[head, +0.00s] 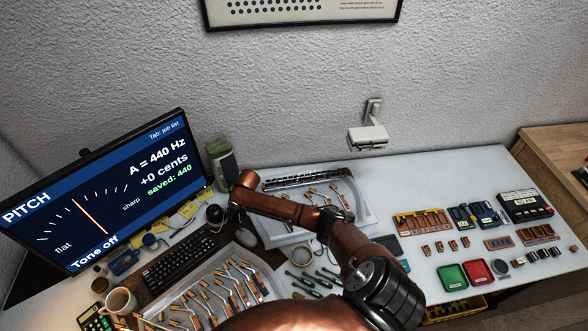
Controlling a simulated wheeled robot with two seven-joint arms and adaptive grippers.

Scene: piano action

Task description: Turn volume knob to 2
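A copper-coloured arm, which looks like my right arm, enters from the bottom middle, bends at a black joint and reaches left over the table. Its wrist end is beside a grey-green speaker-like box (222,160). A dark shape under the wrist, probably my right gripper (237,214), is small and partly hidden, so I cannot tell its fingers' state. A round black object (213,213) sits just left of it. I cannot make out the volume knob or its setting. The monitor (105,195) shows PITCH, A = 440 Hz, +0 cents and Tone off. My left gripper is not in view.
A keyboard (178,260) and a mouse (246,237) lie near the wrist. Trays of small piano parts lie in front of and behind the arm. A mug (120,301) stands at front left.

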